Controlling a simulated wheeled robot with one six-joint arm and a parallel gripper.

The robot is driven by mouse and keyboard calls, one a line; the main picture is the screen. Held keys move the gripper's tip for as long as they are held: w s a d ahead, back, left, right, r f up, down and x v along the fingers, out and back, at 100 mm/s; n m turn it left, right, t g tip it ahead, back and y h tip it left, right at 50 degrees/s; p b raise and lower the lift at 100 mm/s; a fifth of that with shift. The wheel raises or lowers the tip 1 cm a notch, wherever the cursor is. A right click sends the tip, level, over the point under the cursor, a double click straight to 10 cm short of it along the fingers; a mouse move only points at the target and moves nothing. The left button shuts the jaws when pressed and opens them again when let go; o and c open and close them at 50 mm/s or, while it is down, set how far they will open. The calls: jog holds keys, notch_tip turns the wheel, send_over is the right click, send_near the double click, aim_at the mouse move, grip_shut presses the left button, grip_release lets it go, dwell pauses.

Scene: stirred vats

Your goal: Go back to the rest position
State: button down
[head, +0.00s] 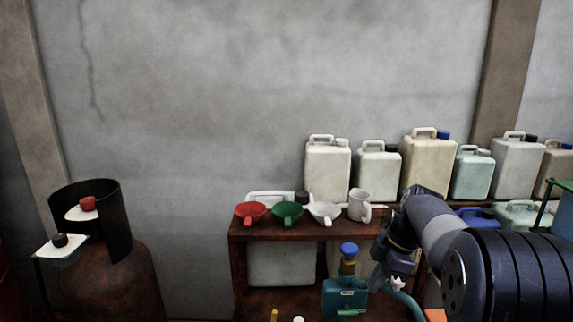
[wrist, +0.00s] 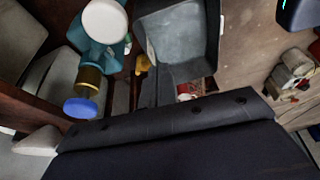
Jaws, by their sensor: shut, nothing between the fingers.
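My dark arm reaches in from the right in the head view. It bends down at the front of the brown shelf (head: 300,231), and my gripper (head: 396,283) is at its lower end, small and partly dark. It is shut with nothing held. It hangs to the right of a teal container with a blue cap (head: 348,249). In the wrist view a dark surface fills the bottom, and the fingertips do not show clearly. The blue cap (wrist: 80,107) of the teal container shows there at the left.
A red funnel (head: 250,212), a green funnel (head: 287,213), a white funnel (head: 324,212) and a white jug (head: 359,206) stand on the shelf. Several canisters (head: 427,160) line the wall. A rusty cylinder (head: 108,275) stands left. A grey bin (wrist: 181,45) shows in the wrist view.

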jog(key=w+a+m+t+h+p, duration=0.1)
jog(key=w+a+m+t, duration=0.2)
jog(key=a+m, duration=0.8)
jog(key=shift+w+a+h+p, duration=0.3)
jog(key=shift+a+h, duration=0.1)
jog(key=shift+a, duration=0.55)
